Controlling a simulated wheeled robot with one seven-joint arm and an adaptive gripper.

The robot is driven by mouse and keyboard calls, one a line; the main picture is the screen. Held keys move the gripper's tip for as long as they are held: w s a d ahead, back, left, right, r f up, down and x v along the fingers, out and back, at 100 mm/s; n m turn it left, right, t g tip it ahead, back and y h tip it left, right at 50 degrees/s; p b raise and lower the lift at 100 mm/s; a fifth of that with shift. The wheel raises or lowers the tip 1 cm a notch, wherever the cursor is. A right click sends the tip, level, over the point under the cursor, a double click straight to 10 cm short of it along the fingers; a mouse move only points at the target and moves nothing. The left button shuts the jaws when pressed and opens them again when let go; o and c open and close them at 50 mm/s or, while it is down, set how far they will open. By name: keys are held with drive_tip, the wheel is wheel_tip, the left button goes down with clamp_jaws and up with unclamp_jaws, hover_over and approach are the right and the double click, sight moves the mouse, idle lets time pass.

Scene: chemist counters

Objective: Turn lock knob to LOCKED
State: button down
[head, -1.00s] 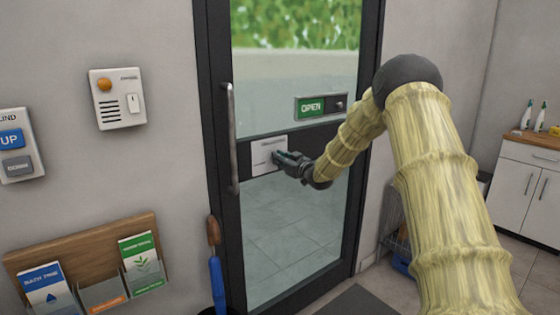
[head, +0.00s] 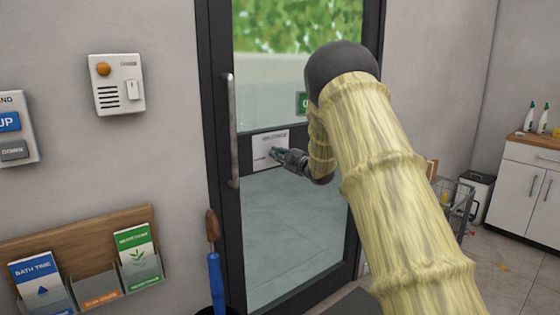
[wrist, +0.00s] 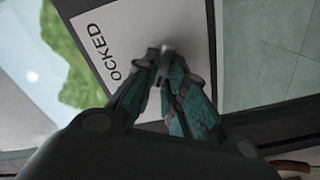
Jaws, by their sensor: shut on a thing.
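The white lock plate (head: 264,143) is on the dark middle rail of the glass door. In the wrist view the plate (wrist: 190,24) fills the upper middle, with the partial word "OCKED" readable on its left part. My gripper (head: 274,155) is at the plate in the head view. In the wrist view my gripper (wrist: 163,62) has its fingertips shut on the small grey lock knob (wrist: 165,49). Most of the knob is hidden between the fingers, so its pointing direction cannot be told.
A vertical door handle (head: 233,130) is left of the plate. My arm covers most of the green OPEN sign (head: 302,103). A leaflet rack (head: 80,236) and an intercom panel (head: 117,84) are on the left wall. A white cabinet (head: 530,190) stands at the right.

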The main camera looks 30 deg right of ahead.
drive_tip(key=shift+a+f+n+b, duration=0.1)
drive_tip(key=shift+f+n+b, duration=0.1)
drive_tip(key=shift+n+b, duration=1.1)
drive_tip(key=shift+f+n+b, duration=0.2)
drive_tip(key=shift+n+b, duration=0.65)
drive_tip(key=shift+n, duration=0.85)
drive_tip(key=c, duration=1.5)
unclamp_jaws()
drive_tip(key=s, duration=0.8)
drive_tip(key=s+d, duration=0.1)
drive_tip(key=s, duration=0.3)
